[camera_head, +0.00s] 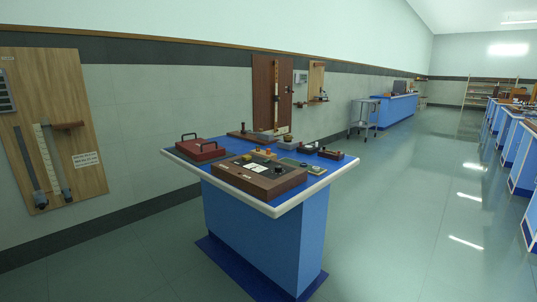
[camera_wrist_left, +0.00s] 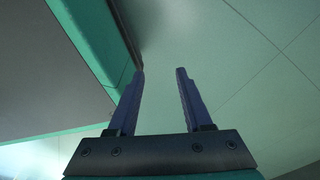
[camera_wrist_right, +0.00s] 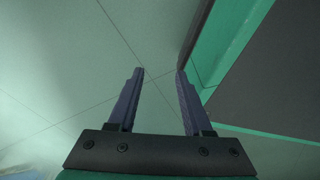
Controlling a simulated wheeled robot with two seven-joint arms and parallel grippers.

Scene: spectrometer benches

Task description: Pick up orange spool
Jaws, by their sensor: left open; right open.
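I cannot make out an orange spool for certain. A small orange and yellow item (camera_head: 264,152) sits among the instruments on the blue-topped bench (camera_head: 222,188) in the head view, too small to identify. My left gripper (camera_wrist_left: 160,72) is open and empty in the left wrist view, above bare floor. My right gripper (camera_wrist_right: 161,72) is open and empty in the right wrist view, also above bare floor. Neither gripper shows in the head view, and both are away from the bench.
The bench holds a red case (camera_head: 196,151), a brown wooden instrument box (camera_head: 285,188) and several small devices. A wooden wall board (camera_head: 80,140) hangs at left. A grey cart (camera_head: 362,118) and another blue bench (camera_head: 397,108) stand farther back. Open floor (camera_head: 410,210) lies right of the bench.

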